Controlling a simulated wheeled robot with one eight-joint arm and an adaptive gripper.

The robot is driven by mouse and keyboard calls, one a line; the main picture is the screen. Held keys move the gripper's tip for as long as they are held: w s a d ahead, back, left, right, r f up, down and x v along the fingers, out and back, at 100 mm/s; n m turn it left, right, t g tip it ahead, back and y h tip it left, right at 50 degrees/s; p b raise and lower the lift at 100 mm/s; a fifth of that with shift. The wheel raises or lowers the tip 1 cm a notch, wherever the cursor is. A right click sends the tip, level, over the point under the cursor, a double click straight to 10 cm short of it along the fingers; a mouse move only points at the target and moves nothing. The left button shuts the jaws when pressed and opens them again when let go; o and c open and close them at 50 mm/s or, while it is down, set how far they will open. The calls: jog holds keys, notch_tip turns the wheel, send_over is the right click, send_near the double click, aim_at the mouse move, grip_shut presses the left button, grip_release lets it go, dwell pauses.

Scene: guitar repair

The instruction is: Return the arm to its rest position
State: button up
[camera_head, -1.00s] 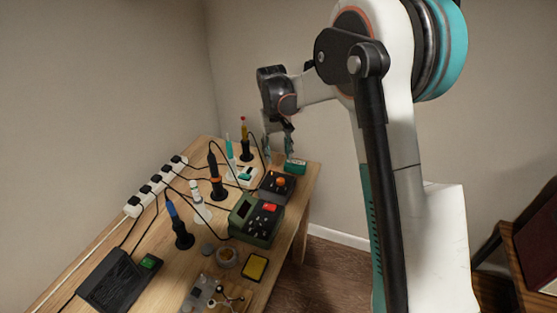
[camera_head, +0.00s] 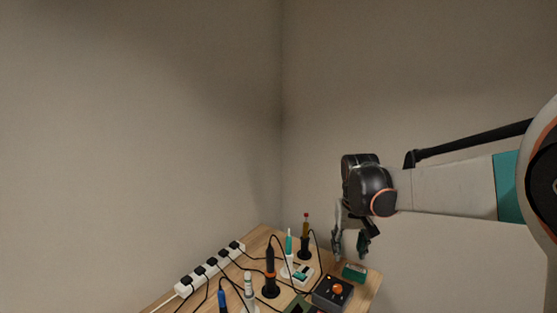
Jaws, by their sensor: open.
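My arm reaches in from the right edge of the head view. My gripper (camera_head: 349,243) hangs from its end, pointing down over the far right part of the wooden workbench (camera_head: 260,238). Its two fingers are apart and nothing shows between them. A small green box (camera_head: 355,272) sits just below and to the right of the fingertips. I cannot tell how much height separates them.
A dark box with an orange knob (camera_head: 336,290) stands near the bench's right edge. Soldering irons in stands (camera_head: 270,272) and a white power strip (camera_head: 211,268) with cables lie to the left. Bare walls rise behind; the air above the bench is clear.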

jog(key=s+r+t, duration=0.1)
jog(key=s+r, duration=0.2)
jog(key=s, duration=0.5)
jog(key=s+r+t, duration=0.2)
jog(key=s+r, duration=0.2)
jog(key=s, duration=0.3)
jog(key=s+f+t, duration=0.2)
jog(key=s+f, duration=0.1)
jog(key=s, duration=0.9)
jog(key=shift+d, duration=0.3)
